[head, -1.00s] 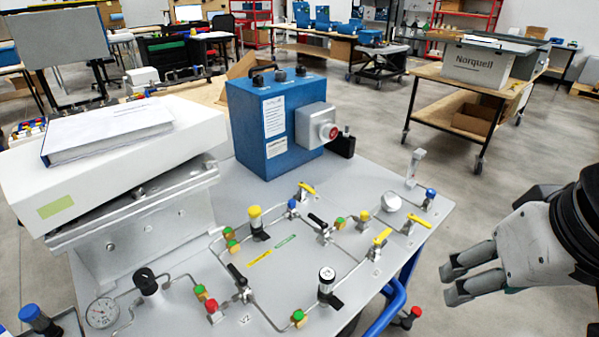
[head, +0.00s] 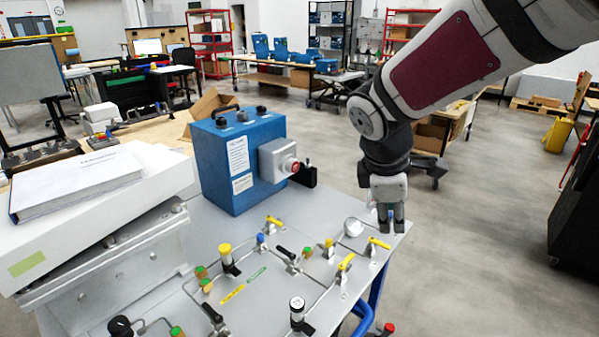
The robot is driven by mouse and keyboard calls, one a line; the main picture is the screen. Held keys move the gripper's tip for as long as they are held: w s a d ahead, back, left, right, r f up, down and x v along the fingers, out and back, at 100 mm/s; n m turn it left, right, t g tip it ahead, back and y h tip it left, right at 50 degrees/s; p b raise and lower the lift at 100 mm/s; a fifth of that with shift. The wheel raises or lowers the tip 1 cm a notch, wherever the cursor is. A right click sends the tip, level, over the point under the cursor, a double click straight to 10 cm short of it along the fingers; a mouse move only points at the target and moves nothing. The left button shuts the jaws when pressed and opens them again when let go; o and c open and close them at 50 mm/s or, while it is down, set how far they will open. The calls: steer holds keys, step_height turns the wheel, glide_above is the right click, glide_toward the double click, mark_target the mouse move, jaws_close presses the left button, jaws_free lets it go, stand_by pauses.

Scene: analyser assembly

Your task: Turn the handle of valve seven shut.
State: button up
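The grey valve panel (head: 262,318) carries thin pipes and several small valves. Yellow lever handles show at the back (head: 273,222), at the middle right (head: 345,263) and at the right (head: 379,243). Black lever handles show at the centre (head: 286,252) and front left (head: 211,312). I cannot read a number marking valve seven. My gripper (head: 391,226) points down at the panel's right corner, behind the right yellow handle in the picture. Its fingers look apart, with a blue knob (head: 390,214) visible between them. I cannot tell whether they touch it.
A blue box (head: 214,165) with a red knob stands at the panel's back. A white case (head: 150,190) with a binder (head: 75,183) on it fills the left. A round white gauge (head: 353,227) stands near my gripper.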

steer(key=w+a+f+n+p, duration=0.2)
steer(key=w+f+n, duration=0.3)
steer(key=w+n, duration=0.1)
steer(key=n+p, duration=0.2)
steer(key=n, duration=0.5)
glide_toward(348, 258)
steer(key=p+x, duration=0.1)
steer(key=x, duration=0.6)
steer(key=shift+d+f, duration=0.15)
steer(key=shift+f, duration=0.05)
jaws_close()
